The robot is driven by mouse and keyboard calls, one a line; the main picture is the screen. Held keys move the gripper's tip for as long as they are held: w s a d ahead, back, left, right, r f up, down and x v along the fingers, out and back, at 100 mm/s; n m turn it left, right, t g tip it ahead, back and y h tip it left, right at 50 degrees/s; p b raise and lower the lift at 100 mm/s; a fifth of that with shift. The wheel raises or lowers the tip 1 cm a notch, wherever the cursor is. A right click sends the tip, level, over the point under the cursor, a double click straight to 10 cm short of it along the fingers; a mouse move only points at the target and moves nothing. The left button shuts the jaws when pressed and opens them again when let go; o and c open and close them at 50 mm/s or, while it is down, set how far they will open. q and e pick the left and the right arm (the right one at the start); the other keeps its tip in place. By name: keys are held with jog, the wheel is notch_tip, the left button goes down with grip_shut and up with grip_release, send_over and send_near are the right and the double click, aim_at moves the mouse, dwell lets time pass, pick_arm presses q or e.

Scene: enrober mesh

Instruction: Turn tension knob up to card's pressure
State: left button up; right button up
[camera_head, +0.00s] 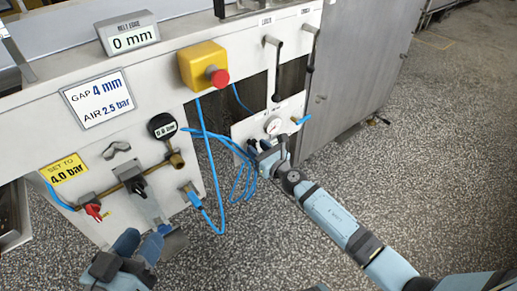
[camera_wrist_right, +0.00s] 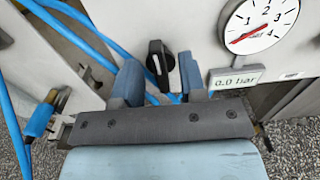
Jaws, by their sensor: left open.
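A black knob (camera_wrist_right: 156,62) with a white pointer mark sits on the white panel in the right wrist view, below left of a round dial gauge (camera_wrist_right: 262,25). The gauge's red needle lies at its low end, and the display (camera_wrist_right: 237,78) under it reads 0.0 bar. My right gripper (camera_wrist_right: 160,85) is open, its blue-grey fingers either side of the knob with gaps. In the head view my right gripper (camera_head: 272,152) hides the knob. The card (camera_head: 97,98) reads GAP 4 mm, AIR 2.5 bar. My left gripper (camera_head: 165,238) is open near the lower panel.
A black gauge (camera_head: 162,126) is above brass piping. A yellow box with red button (camera_head: 217,77), two levers (camera_head: 277,70) and loose blue hoses (camera_head: 210,165) are near my right arm.

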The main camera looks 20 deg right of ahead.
grip_shut()
pick_arm(q)
jog(key=shift+w+r, duration=0.1)
jog(key=shift+r, duration=0.05)
